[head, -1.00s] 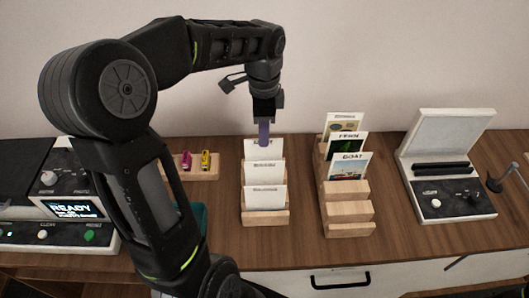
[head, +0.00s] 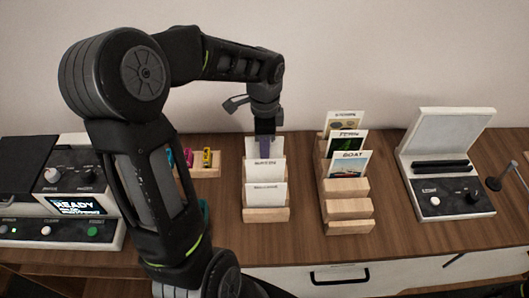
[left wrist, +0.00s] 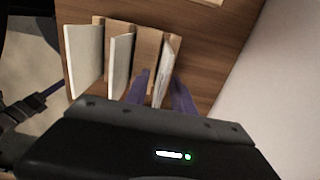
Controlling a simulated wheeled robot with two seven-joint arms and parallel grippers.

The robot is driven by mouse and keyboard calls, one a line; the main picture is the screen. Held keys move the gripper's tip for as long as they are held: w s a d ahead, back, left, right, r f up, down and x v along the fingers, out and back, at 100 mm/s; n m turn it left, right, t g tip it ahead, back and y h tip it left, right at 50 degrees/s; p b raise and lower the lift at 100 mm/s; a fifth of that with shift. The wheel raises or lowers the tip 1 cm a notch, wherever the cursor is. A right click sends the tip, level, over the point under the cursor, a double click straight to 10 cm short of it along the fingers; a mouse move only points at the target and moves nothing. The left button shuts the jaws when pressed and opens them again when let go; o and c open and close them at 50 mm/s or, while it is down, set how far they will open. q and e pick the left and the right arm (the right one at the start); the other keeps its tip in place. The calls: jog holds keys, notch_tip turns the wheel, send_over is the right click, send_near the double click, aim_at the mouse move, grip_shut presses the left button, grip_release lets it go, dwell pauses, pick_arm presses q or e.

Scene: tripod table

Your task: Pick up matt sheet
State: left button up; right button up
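Three white sheets stand upright in a wooden slotted rack: the front sheet (head: 266,196), the middle sheet (head: 265,170) and the rear sheet (head: 251,147). Their small labels are hard to read, and the rear one's is covered by my gripper, so I cannot tell which is the matt sheet. My left gripper (head: 265,148) points down at the rear sheet. In the left wrist view its purple fingers (left wrist: 161,78) stand either side of the rear sheet (left wrist: 168,62), with a gap between them; it is open. My right gripper is not in view.
A second wooden rack (head: 348,208) with picture cards stands to the right. Beyond it is an open white device (head: 447,165). A control box with a READY screen (head: 70,204) is at the left. Small coloured capsules (head: 207,157) sit in a wooden holder behind my arm.

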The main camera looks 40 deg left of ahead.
pick_arm(q)
notch_tip(320, 180, down, 2)
jog(key=shift+f, duration=0.1)
jog(key=shift+c, duration=0.4)
grip_shut()
dwell(0.3)
